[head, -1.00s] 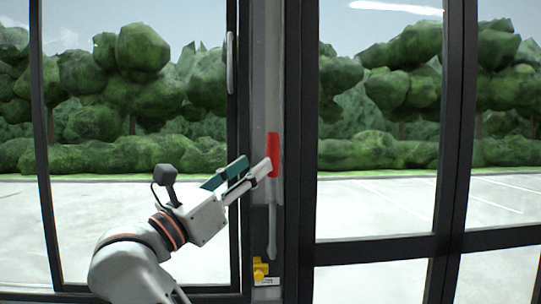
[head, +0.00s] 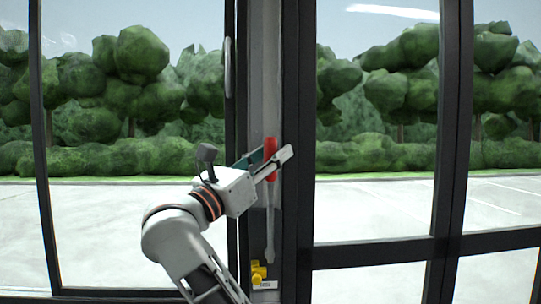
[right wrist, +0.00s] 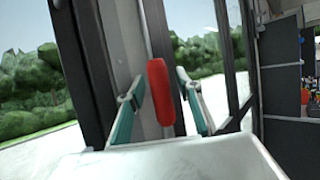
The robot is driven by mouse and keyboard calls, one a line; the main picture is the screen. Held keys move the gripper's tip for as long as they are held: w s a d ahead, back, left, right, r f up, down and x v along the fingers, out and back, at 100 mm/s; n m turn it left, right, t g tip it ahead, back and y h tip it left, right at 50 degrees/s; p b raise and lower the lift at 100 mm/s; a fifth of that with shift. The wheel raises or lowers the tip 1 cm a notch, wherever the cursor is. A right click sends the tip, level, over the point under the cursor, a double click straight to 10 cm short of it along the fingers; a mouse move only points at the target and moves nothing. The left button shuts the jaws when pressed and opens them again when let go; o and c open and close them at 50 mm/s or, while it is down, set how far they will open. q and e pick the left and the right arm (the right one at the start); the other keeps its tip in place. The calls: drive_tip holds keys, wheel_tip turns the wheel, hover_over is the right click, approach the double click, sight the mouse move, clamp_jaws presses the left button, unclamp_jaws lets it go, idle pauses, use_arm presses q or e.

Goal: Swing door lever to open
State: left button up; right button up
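The door lever has a red grip (head: 270,160) on a grey shaft (head: 270,225) and stands nearly upright on the grey post between the glass panels. My right gripper (head: 274,155) is at the red grip, with one finger on each side of it. In the right wrist view, the red grip (right wrist: 160,92) stands between the two fingers of my open right gripper (right wrist: 159,82). Gaps show on both sides of the grip there. My left gripper is not in view.
A yellow fitting (head: 258,272) sits at the lever's foot, by a small white label. Dark door frames (head: 299,220) stand close on the right of the lever. A pale vertical handle (head: 228,66) is on the left frame.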

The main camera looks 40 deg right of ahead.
clamp_jaws()
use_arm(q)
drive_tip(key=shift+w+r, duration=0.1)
use_arm(e)
drive_tip(key=shift+a, duration=0.1)
drive_tip(key=w+a+f+n+t+y+p, duration=0.1)
drive_tip(key=w+a+f+n+t, duration=0.25)
drive_tip(key=a+n+t, duration=0.3)
drive_tip(key=w+a+f+n+t+p, duration=0.1)
drive_tip(key=w+a+f+n+t, duration=0.2)
drive_tip(key=w+a+n+t, duration=0.3)
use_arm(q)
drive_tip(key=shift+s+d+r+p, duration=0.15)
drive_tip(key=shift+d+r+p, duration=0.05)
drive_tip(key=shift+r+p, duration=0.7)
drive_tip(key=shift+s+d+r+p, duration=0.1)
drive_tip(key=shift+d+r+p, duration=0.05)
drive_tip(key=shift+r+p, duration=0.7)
use_arm(e)
drive_tip(key=w+a+f+n+t+y, duration=0.1)
drive_tip(key=a+f+n+t+y, duration=0.2)
drive_tip(key=f+n+y, duration=0.3)
drive_tip(key=w+a+f+n+t+y, duration=0.1)
drive_tip(key=a+f+n+t+y, duration=0.3)
drive_tip(key=n+y, duration=0.7)
drive_tip(key=shift+w+f+n+t, duration=0.25)
drive_tip(key=shift+f+n+t, duration=0.7)
drive_tip(key=shift+f+n, duration=0.9)
drive_tip(key=shift+r, duration=0.1)
